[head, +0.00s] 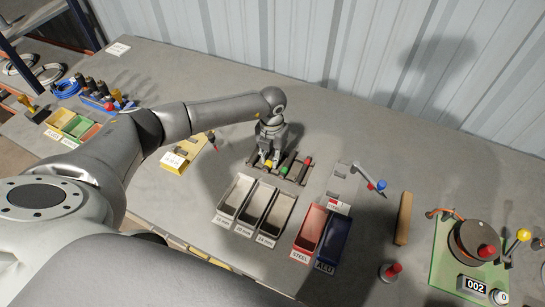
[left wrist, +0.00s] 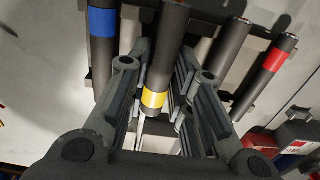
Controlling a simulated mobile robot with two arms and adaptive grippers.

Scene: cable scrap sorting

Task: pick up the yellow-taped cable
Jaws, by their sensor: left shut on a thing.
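The yellow-taped cable (left wrist: 155,97) is a dark rod with a yellow band, between the fingers of my left gripper (left wrist: 156,92) in the left wrist view. The gripper is shut on it near the band. In the head view my left gripper (head: 268,159) points down over the left part of the cable rack (head: 300,180), covering much of the cable. I cannot tell whether the cable is clear of the rack. A blue-taped cable (left wrist: 103,22) and a red-taped cable (left wrist: 275,60) lie on either side. A green-taped cable (head: 285,167) is in the rack. My right gripper is not in view.
Three grey bins (head: 238,207) stand in front of the rack, with a red steel bin (head: 312,226) and a dark blue bin (head: 333,243) to their right. A wooden block (head: 403,218) and a green-based machine (head: 448,262) are farther right. The bench behind the rack is clear.

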